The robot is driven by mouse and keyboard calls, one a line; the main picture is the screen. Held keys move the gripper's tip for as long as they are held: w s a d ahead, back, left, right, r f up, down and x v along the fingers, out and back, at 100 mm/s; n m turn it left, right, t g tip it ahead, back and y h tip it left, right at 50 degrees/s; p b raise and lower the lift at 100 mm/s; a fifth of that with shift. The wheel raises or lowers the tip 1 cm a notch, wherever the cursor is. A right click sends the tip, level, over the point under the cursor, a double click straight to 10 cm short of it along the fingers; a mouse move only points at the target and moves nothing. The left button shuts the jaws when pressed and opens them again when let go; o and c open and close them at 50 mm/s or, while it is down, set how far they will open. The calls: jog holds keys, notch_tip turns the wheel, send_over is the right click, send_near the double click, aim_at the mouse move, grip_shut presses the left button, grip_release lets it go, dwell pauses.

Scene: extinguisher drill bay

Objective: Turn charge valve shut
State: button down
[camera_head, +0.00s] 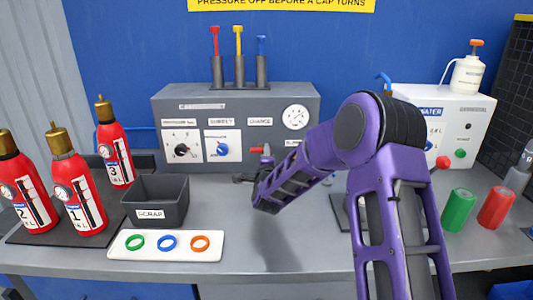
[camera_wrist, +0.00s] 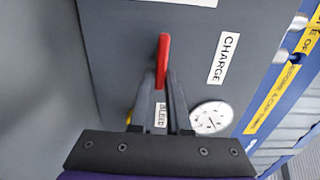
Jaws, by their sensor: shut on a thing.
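The grey panel (camera_head: 235,110) stands at the back of the bench, with a CHARGE label (camera_head: 260,121) on its face. Below that label is the red charge valve handle (camera_head: 257,150), lying roughly level. In the wrist view the red handle (camera_wrist: 163,60) shows beside the CHARGE label (camera_wrist: 224,58). My gripper (camera_wrist: 161,88) is shut on the handle, its fingers at the handle's near end. My gripper also shows in the head view (camera_head: 248,177), small and partly hidden by my arm. The valve's stem is hidden.
A round gauge (camera_head: 295,117) and two dials are on the panel. A grey SCRAP bin (camera_head: 156,214), a white tray (camera_head: 145,248) with coloured rings, and red extinguishers (camera_head: 79,190) stand left. A white WATER unit (camera_head: 470,125) and green and red cylinders are right.

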jog(key=c, duration=0.9)
grip_release()
jog(key=shift+s, duration=0.1)
jog(key=s, duration=1.7)
jog(key=shift+s, duration=0.15)
